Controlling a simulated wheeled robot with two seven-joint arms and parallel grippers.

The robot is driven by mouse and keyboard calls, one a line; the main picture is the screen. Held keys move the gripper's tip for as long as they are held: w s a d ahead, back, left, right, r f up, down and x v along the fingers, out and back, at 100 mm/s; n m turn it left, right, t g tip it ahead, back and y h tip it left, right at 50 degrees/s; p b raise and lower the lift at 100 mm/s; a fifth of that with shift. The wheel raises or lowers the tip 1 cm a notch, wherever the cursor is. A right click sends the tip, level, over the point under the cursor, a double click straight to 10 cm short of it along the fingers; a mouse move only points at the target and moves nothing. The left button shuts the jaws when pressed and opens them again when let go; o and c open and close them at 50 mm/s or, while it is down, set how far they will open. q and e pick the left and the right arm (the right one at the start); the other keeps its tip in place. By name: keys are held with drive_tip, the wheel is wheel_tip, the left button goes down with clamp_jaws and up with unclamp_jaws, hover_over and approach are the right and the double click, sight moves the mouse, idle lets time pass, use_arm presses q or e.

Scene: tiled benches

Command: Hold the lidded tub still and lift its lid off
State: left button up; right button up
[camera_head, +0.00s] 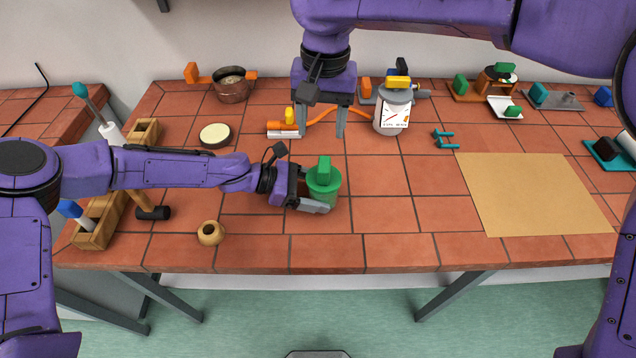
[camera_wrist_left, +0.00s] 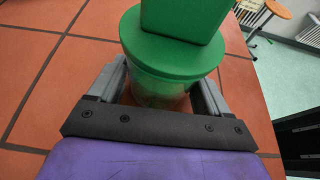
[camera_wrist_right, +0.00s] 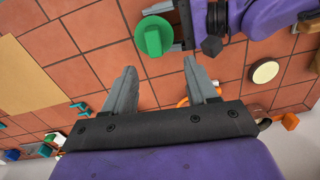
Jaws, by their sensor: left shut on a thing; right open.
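In the left wrist view the tub's body (camera_wrist_left: 160,92) is between my left fingers, under the lid (camera_wrist_left: 172,52). My left gripper (camera_head: 322,200) is shut on the tub's body from the left. My right gripper (camera_head: 324,134) is open and empty, behind and above the tub. In the right wrist view the lid (camera_wrist_right: 153,36) shows beyond the open fingers (camera_wrist_right: 160,82).
A grey canister (camera_head: 393,112) with a label and an orange-handled item (camera_head: 285,128) stand near my right gripper. A pan (camera_head: 231,88) is at the back. A tan mat (camera_head: 535,195) lies bare at right.

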sight(324, 162)
drive_tip(key=f, duration=1.1)
drive_tip(key=shift+w+d+f, duration=0.1)
drive_tip(key=shift+d+f, duration=0.2)
drive_tip(key=shift+d, duration=0.05)
drive_tip(key=shift+c, duration=0.3)
clamp_jaws()
drive_tip(key=shift+r, duration=2.05)
